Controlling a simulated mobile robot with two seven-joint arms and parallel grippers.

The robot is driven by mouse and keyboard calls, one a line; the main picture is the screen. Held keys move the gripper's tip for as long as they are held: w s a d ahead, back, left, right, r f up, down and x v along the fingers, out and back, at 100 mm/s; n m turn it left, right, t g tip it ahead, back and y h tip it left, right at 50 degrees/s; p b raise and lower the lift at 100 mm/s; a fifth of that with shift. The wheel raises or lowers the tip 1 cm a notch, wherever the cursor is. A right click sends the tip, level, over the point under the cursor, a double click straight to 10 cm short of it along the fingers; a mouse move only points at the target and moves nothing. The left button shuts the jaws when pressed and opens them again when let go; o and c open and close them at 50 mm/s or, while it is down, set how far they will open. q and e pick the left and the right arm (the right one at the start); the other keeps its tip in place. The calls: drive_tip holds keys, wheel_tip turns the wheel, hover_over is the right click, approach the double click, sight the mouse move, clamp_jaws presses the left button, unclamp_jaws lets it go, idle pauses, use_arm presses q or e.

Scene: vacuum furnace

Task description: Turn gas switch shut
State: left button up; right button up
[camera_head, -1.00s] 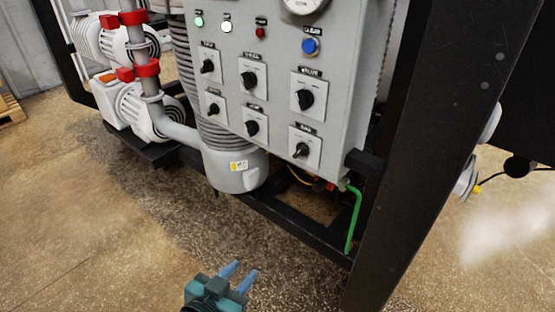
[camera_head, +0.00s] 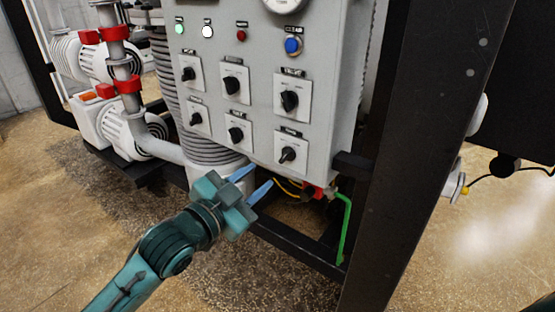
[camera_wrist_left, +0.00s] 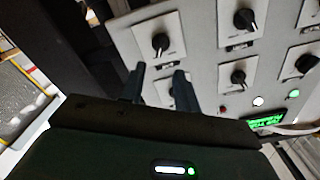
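The grey control panel (camera_head: 262,100) carries two rows of black rotary switches on white plates. The labels are too blurred to tell surely which is the gas switch. The lower right switch (camera_head: 287,155) has its handle tilted; in the left wrist view it is the black knob (camera_wrist_left: 160,42) at upper left. My left gripper (camera_head: 255,180) is open and empty, with its two blue fingers apart, below and in front of the panel's bottom edge. In the left wrist view its fingertips (camera_wrist_left: 158,70) reach up near that switch, apparently not touching it. My right gripper is not in view.
A blue button (camera_head: 293,46) and small lamps sit above the switches. A thick black frame post (camera_head: 425,130) stands right of the panel. A green pipe (camera_head: 345,225) and a black lower beam (camera_head: 290,243) lie below. White pumps (camera_head: 125,130) stand left.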

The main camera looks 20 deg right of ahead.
sight(284, 157)
use_arm(q)
drive_tip(key=x, duration=0.8)
drive_tip(key=shift+w+d, duration=0.15)
drive_tip(key=shift+d, duration=0.1)
drive_tip(key=shift+c, duration=0.3)
clamp_jaws()
